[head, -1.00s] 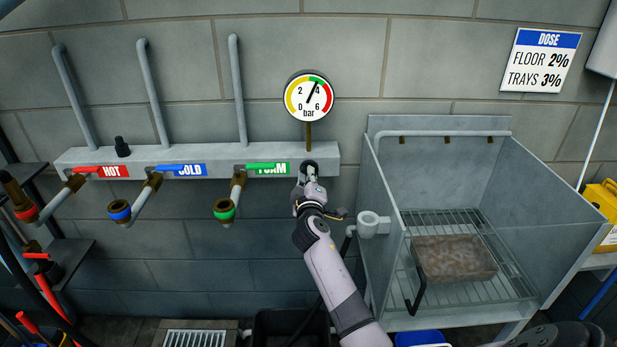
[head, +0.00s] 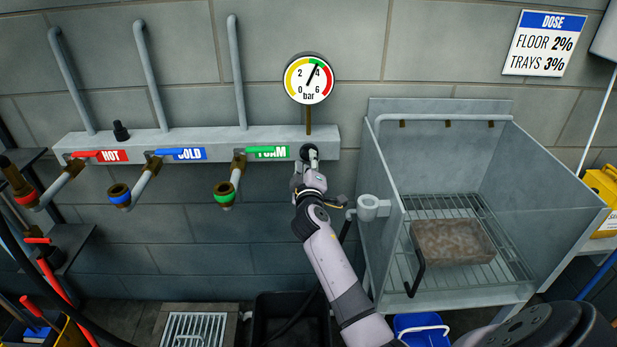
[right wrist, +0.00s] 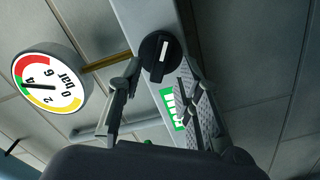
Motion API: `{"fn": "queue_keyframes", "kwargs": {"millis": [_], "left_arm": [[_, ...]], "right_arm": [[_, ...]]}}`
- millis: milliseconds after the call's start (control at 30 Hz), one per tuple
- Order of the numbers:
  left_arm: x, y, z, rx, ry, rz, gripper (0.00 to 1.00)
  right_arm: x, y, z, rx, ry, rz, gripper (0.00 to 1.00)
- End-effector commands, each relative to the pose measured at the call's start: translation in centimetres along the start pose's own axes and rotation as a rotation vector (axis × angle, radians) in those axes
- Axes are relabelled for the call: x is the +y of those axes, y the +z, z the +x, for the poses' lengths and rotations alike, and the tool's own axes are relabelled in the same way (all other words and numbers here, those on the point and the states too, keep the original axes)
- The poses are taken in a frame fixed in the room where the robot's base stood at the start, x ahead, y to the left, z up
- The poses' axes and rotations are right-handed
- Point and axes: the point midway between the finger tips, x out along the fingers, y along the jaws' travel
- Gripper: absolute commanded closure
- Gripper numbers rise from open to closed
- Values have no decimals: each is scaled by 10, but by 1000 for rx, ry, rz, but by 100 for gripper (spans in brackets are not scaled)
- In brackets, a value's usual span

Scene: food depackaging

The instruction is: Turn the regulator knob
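The regulator knob (head: 309,152) is black and round, on the right end of the grey manifold bar, below the pressure gauge (head: 309,78). In the right wrist view the knob (right wrist: 153,68) shows a white pointer mark. The gauge needle points into the green, close to 4 bar; the gauge (right wrist: 47,84) also shows in the right wrist view. My right gripper (head: 311,168) is just in front of the knob. In the right wrist view its fingers (right wrist: 157,92) are apart, one to each side of the knob, with no clear contact. My left gripper is not in view.
Red, blue and green valve handles (head: 268,153) sit left along the manifold bar (head: 225,145). A metal sink (head: 372,240) with a brown block (head: 452,242) on its rack stands to the right. A floor drain (head: 195,328) and a blue bucket (head: 422,330) are below.

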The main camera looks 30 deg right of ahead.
Motion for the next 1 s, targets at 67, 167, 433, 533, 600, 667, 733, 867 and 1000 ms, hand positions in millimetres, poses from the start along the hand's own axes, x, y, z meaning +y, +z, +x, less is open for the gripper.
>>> {"fn": "queue_keyframes", "kwargs": {"millis": [67, 167, 433, 533, 600, 667, 733, 867, 1000], "left_arm": [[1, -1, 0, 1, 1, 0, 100], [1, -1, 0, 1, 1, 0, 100], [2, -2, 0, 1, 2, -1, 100], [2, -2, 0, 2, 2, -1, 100], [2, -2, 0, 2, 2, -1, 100], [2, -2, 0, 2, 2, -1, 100], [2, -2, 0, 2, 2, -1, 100], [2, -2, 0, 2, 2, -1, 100], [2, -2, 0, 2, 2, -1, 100]], "right_arm": [[-1, 0, -16, 1, -3, 2, 68], [-2, 1, -38, 0, -3, 3, 68], [-1, 0, -88, 1, -3, 2, 68], [0, 0, -97, 1, -1, 1, 68], [0, 0, -101, 1, -1, 1, 68], [0, 0, -103, 1, -1, 2, 68], [0, 0, -103, 1, -1, 1, 68], [0, 0, -103, 1, 0, 1, 68], [0, 0, -103, 1, 0, 1, 68]]}}
